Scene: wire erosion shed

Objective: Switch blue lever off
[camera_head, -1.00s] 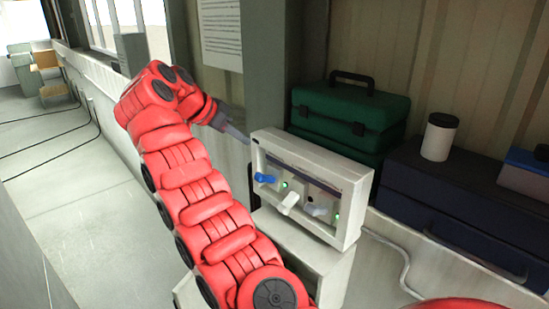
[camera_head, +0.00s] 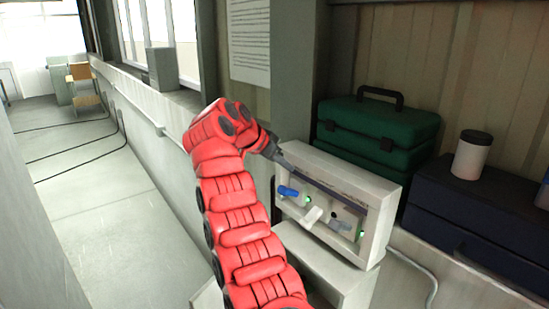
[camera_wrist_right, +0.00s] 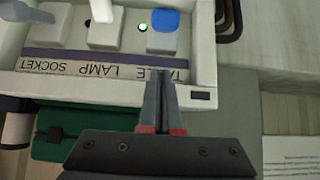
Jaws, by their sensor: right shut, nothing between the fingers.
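The blue lever (camera_head: 288,191) is the leftmost of several levers on a white switch box. In the right wrist view, which shows the box upside down, the blue lever (camera_wrist_right: 165,21) sits on a pale base near a lit green lamp (camera_wrist_right: 142,27). My right gripper (camera_head: 281,156) is at the box's upper left edge, above the blue lever. In the wrist view its closed, empty fingers (camera_wrist_right: 163,80) point at the label strip, apart from the lever. My left gripper is not in view.
The switch box (camera_head: 376,231) also has a white lever (camera_head: 312,217) and a grey lever (camera_head: 340,224). A green toolbox (camera_head: 385,125) stands behind it. The floor at left is open.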

